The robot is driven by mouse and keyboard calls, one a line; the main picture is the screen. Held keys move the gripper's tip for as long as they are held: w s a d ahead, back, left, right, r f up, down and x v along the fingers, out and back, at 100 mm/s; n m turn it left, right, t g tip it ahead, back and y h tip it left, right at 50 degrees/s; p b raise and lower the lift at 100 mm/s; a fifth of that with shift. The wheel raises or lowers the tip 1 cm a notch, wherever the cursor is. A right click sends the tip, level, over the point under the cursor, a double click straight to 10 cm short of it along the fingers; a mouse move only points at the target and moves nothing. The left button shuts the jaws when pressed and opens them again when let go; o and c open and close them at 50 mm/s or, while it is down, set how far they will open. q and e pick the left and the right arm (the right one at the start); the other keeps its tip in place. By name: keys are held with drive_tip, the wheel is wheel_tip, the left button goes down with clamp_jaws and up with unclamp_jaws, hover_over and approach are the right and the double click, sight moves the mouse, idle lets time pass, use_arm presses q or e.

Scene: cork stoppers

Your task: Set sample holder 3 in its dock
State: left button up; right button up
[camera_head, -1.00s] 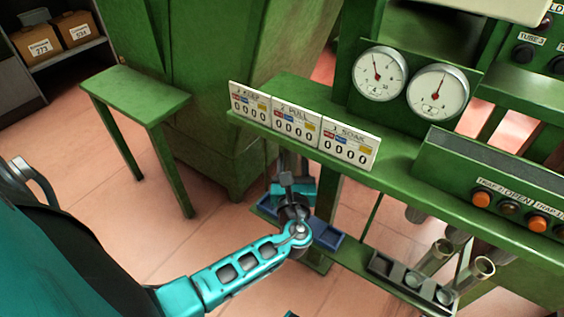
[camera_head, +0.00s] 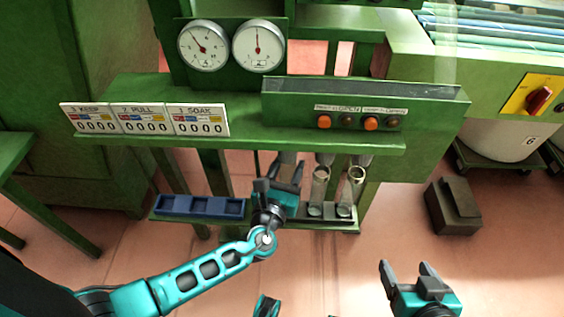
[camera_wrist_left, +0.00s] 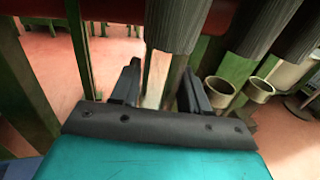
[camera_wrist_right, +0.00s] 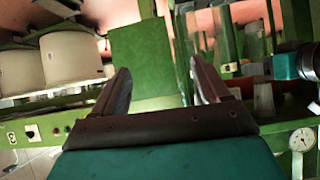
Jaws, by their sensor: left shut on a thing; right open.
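My left gripper (camera_head: 284,182) is under the green bench, at the left end of the dark dock rack (camera_head: 324,222). It is shut on a pale piece (camera_wrist_left: 156,78), apparently sample holder 3, mostly hidden and hard to make out. In the left wrist view, it sits below a dark ribbed cylinder (camera_wrist_left: 178,24). Two clear, pale-rimmed holders (camera_head: 319,188) (camera_head: 351,188) stand in the rack to the right, their rims also in the left wrist view (camera_wrist_left: 219,92). The gripper hides the rack's left slot. My right gripper (camera_head: 408,272) is open and empty at lower right.
A blue tray (camera_head: 200,214) with empty compartments lies left on the low shelf. Above are the bench edge (camera_head: 330,142), counter cards (camera_head: 145,120), two gauges (camera_head: 230,46) and a button panel (camera_head: 360,105). A dark box (camera_head: 453,206) stands on the floor at right.

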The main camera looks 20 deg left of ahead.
use_arm(q)
drive_tip(key=shift+f+b, duration=1.45)
drive_tip(key=shift+f, duration=0.25)
drive_tip(key=shift+a+f+b, duration=0.1)
drive_tip(key=shift+f+b, duration=0.25)
drive_tip(key=shift+f, duration=0.05)
drive_tip(key=shift+f+b, duration=0.6)
drive_tip(key=shift+f, duration=0.3)
drive_tip(key=shift+f+b, duration=0.15)
drive_tip(key=shift+b, duration=0.15)
use_arm(e)
drive_tip(key=f, duration=0.2)
drive_tip(key=a+f, duration=0.1)
drive_tip(key=shift+w+a+f, duration=0.1)
drive_tip(key=shift+w+f, duration=0.1)
drive_tip(key=shift+w, duration=0.05)
drive_tip(key=shift+y, duration=0.3)
use_arm(q)
drive_tip(key=shift+f+b, duration=0.55)
drive_tip(key=shift+b, duration=0.1)
use_arm(e)
drive_tip(key=shift+f, duration=0.7)
use_arm(q)
drive_tip(key=shift+f+b, duration=0.35)
drive_tip(key=shift+f, duration=0.35)
use_arm(e)
drive_tip(key=shift+f, duration=0.35)
